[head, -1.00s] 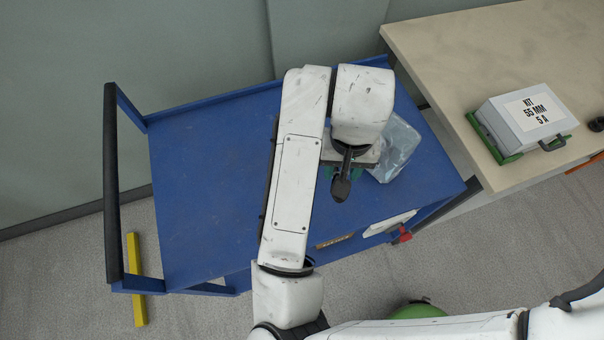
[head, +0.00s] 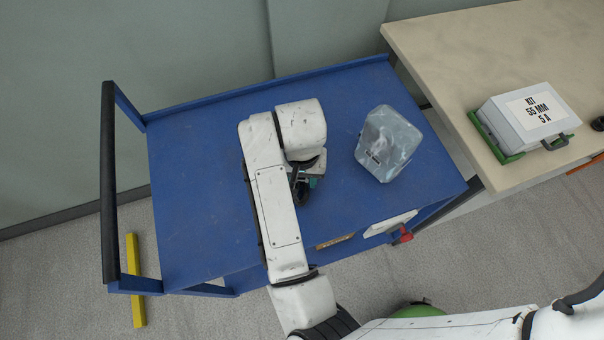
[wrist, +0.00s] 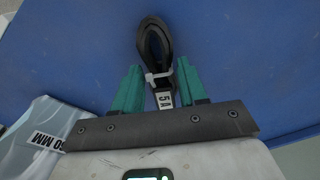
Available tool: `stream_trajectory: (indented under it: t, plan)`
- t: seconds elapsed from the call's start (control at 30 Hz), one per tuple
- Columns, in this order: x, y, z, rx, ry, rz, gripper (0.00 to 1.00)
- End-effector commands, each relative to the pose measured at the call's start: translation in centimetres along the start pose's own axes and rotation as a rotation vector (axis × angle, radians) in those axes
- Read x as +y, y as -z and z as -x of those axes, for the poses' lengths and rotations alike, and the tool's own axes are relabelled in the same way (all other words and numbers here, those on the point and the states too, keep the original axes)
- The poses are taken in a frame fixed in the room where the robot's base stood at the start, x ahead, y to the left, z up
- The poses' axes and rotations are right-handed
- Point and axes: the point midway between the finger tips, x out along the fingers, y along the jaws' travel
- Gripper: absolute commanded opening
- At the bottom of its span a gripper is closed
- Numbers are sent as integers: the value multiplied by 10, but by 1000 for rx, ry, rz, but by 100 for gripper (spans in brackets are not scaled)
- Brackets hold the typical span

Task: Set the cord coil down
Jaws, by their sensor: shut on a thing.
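The cord coil (wrist: 154,45) is a black loop bound with a pale tie, with a small printed tag near my gripper. My gripper (wrist: 160,90) has green fingers and is shut on the coil's tied end in the wrist view. In the head view the coil (head: 299,187) shows as a dark shape under my gripper (head: 308,182), over the middle of the blue cart top (head: 200,190). I cannot tell whether the coil touches the cart top.
A clear plastic bag (head: 388,143) lies on the cart to the right of my gripper. The cart's left part is bare. A beige table (head: 450,60) at right holds a grey kit case (head: 525,115). A yellow bar (head: 136,280) lies on the floor.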

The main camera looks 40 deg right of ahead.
Motion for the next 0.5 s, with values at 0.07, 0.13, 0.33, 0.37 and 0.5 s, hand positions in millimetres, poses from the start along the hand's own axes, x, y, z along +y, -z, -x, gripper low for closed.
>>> stream_trajectory:
  t: [0.07, 0.13, 0.33, 0.37, 0.5]
  plan:
    - [0, 0, 0, 1, 0, 0, 5]
    - [0, 0, 0, 1, 0, 0, 5]
    - [0, 0, -3, 1, 0, 0, 45]
    - [0, 0, -3, 1, 0, 0, 48]
    - [0, 0, -3, 1, 0, 0, 61]
